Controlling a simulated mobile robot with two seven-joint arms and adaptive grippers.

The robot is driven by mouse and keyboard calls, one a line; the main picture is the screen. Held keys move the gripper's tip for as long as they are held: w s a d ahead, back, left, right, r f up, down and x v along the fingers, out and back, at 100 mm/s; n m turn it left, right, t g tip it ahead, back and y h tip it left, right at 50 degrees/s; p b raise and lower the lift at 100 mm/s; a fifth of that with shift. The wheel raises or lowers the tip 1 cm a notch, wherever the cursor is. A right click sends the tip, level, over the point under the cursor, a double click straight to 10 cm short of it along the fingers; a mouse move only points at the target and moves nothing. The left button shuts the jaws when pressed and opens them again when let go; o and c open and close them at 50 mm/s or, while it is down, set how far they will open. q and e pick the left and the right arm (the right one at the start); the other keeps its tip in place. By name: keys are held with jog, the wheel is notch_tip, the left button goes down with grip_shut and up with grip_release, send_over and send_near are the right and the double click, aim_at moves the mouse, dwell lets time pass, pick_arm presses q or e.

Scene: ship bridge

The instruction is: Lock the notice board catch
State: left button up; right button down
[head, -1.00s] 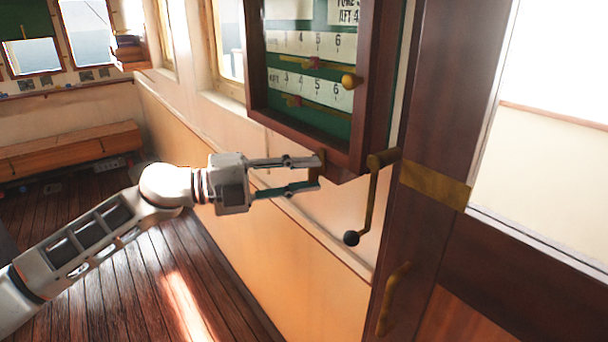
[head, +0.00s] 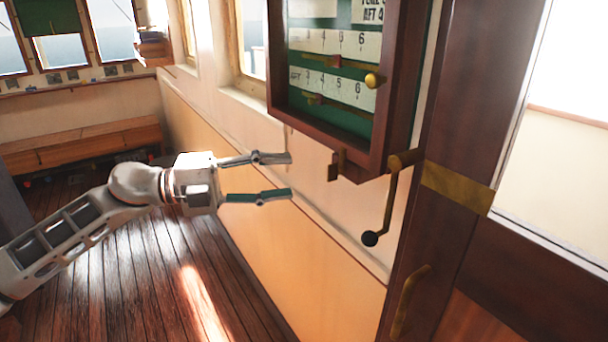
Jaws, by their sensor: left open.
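The notice board (head: 390,110) is a dark wood-framed case with a green back and white number strips, on the wall right of centre. A small brass catch (head: 335,166) hangs at its lower edge. A round brass knob (head: 373,80) sits on the board's right side. My left gripper (head: 291,176) is open and empty, left of the catch and apart from it, with its fingers pointing right. My right gripper is not in view.
A brass crank lever with a black ball end (head: 370,239) hangs just right of the catch, beside the dark door frame. A brass door handle (head: 410,300) is below. A wooden bench (head: 80,143) stands at the far left. The plank floor (head: 130,270) is clear.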

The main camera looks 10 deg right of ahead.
pick_arm(q)
jog(key=shift+a, duration=1.55)
jog(key=shift+f, duration=0.1)
jog(key=a+f+n+t+y, duration=0.1)
jog(key=a+f+n+t, duration=0.2)
jog(key=f+n+t, duration=0.6)
jog(key=a+f+n+t+y, duration=0.25)
jog(key=f+n+t, duration=0.45)
jog(key=f+n, duration=0.35)
jog(key=s+a+f+n+y, duration=0.4)
jog(key=s+a+f+n, duration=0.15)
jog(key=f, duration=0.45)
jog(key=s+a+f+n+y, duration=0.4)
jog(key=a+f+y, duration=0.15)
jog(key=f, duration=0.35)
jog(key=s+a+f+n+g+y, duration=0.1)
jog(key=s+a+f+g, duration=0.1)
jog(key=s+a+f, duration=0.2)
jog(key=s+a+f+n+g+y, duration=0.1)
jog(key=s+a+f+n+g, duration=0.1)
jog(key=s+a+f, duration=0.2)
jog(key=s+f, duration=0.3)
jog(key=s, duration=0.1)
jog(key=shift+s+f, duration=0.4)
